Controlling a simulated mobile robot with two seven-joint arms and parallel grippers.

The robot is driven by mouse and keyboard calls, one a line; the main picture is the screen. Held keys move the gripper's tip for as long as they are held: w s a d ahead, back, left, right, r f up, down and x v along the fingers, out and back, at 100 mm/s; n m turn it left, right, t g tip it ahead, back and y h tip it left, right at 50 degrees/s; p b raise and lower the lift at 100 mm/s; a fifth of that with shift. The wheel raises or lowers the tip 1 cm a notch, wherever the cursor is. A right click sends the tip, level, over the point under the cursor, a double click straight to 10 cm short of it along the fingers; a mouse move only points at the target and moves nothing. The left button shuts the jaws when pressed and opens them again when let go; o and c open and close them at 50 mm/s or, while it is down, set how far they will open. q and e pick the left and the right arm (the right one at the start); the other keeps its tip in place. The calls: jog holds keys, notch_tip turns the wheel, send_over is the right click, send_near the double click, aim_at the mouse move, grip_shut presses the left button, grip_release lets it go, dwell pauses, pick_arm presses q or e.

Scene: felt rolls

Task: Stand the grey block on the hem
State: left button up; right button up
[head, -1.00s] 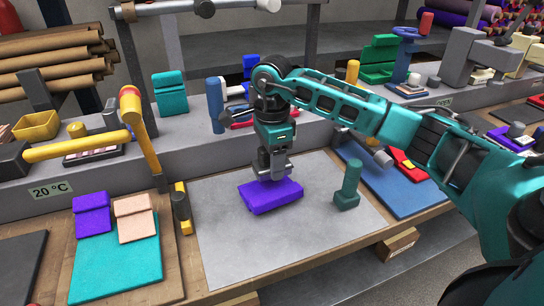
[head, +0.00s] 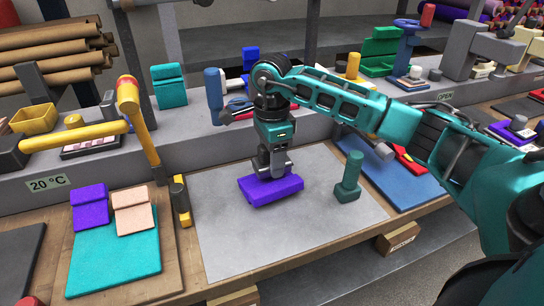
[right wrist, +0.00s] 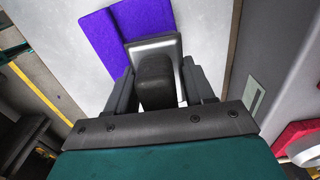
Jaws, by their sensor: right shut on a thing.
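The grey block shows in the right wrist view as a flat grey base (right wrist: 152,44) with a dark upright grip (right wrist: 155,80). My right gripper (head: 271,172) is shut on that grip, pointing down. The block is at the purple felt piece (head: 275,190), over its raised folded part, which I take as the hem. The felt also shows in the right wrist view (right wrist: 107,45). The block looks upright and touching or very close to the felt; the gripper hides most of it in the head view. My left gripper is out of view.
The felt lies on a pale grey sheet (head: 225,235) on the bench. A green upright block (head: 348,178) stands to its right. A yellow and black tool (head: 181,200) lies at the left edge. The sheet is clear in front.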

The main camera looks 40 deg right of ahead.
jog(key=shift+f, duration=0.15)
dwell(0.4)
jog(key=o, duration=1.1)
jog(key=shift+o, duration=1.4)
jog(key=shift+f, duration=0.15)
notch_tip(320, 180, up, 13)
